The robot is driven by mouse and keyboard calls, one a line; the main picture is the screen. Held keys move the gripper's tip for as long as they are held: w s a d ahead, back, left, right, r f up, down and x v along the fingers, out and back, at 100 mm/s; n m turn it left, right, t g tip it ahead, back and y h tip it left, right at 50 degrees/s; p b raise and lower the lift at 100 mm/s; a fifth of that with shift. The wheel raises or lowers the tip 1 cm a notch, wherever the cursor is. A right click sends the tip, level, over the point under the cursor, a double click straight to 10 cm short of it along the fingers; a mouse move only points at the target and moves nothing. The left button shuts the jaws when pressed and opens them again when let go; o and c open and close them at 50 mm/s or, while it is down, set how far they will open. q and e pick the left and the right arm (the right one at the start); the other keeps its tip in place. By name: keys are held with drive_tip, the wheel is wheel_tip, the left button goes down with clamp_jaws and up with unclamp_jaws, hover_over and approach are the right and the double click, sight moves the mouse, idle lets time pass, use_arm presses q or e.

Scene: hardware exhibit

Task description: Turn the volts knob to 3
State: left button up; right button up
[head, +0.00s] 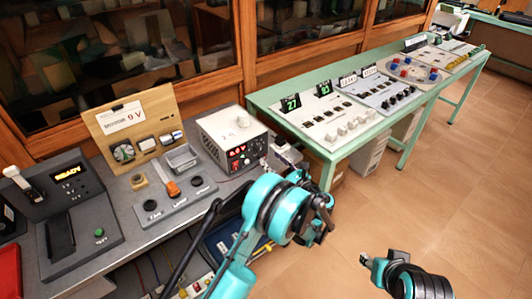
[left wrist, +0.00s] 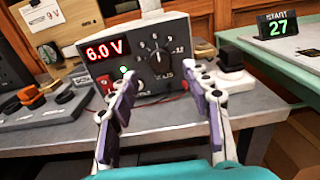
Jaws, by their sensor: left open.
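The volts knob (left wrist: 157,58) is a black dial with a white pointer mark, on the dark front panel of a white power supply (left wrist: 136,30). My left gripper (left wrist: 160,82) is open, with one finger on each side below the knob in the left wrist view. Nothing is between the fingers, and they look apart from the knob. In the head view the power supply (head: 222,128) stands on the grey bench, with my left arm in front of its right side. Part of my right arm shows at bottom right; its fingers are unclear.
A wooden board with a 9 V sign (head: 133,116) stands left of the supply. A green table (head: 335,146) with several panels stands right.

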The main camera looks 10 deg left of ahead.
sight(261, 150)
use_arm(q)
drive_tip(key=b+x, duration=0.1)
drive_tip(key=x, duration=0.3)
drive_tip(key=shift+w+a+f, duration=0.1)
drive_tip(key=shift+w+a, duration=0.05)
drive_tip(key=shift+a, duration=0.1)
drive_tip(key=shift+w+a, duration=0.45)
drive_tip(key=shift+a, duration=0.1)
clamp_jaws()
